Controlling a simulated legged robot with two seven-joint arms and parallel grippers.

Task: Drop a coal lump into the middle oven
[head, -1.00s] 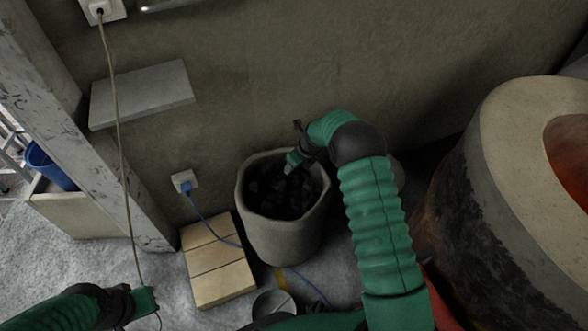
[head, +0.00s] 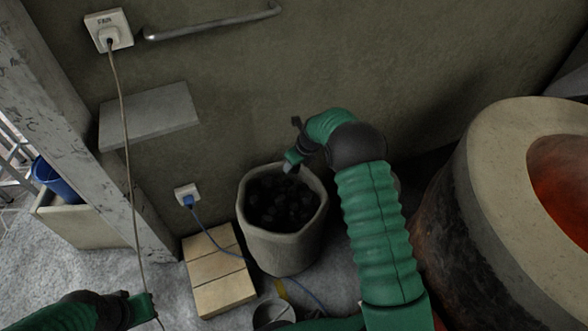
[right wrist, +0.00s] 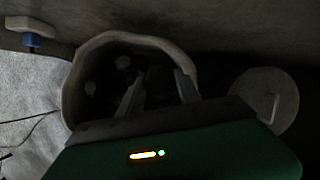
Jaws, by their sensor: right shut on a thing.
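A pale round bin (head: 283,247) full of black coal lumps (head: 283,205) stands by the wall in the head view. My right gripper (head: 289,167) is over the bin's back rim, pointing down. In the right wrist view its fingers (right wrist: 157,88) are shut on a dark coal lump (right wrist: 157,77), which is hard to make out against the dark bin. A barrel oven (head: 485,170) with a pale rim and a glowing orange inside stands at the right. I cannot tell from this view which oven it is. My left gripper (head: 148,308) is low at the left, its jaws unclear.
Pale blocks (head: 219,275) and a small metal pot (head: 272,313) stand on the floor before the bin. A shelf (head: 150,115), a socket with a blue plug (head: 187,196) and a bar (head: 210,25) are on the wall. A cable (head: 124,150) hangs at the left.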

